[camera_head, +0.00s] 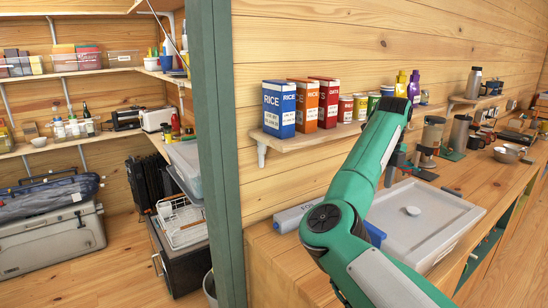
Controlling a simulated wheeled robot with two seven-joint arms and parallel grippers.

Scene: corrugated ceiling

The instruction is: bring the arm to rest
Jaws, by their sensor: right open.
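My right arm, green and grey, comes in from the bottom right. It bends at a dark round joint and rises in front of the wall shelf. My right gripper (396,166) is small and partly hidden behind the forearm, over the wooden counter (500,172). It is open, and I see nothing held in it. A grey lidded bin (440,222) stands on the counter below and to the right of the arm. My left gripper is not in view.
A wall shelf (290,141) holds a blue rice box (279,110), an orange box (303,105), a red box (325,103), cans and bottles. Grey canisters (459,133) and a metal bowl (506,154) stand farther along the counter. A green post (219,150) rises left of the arm.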

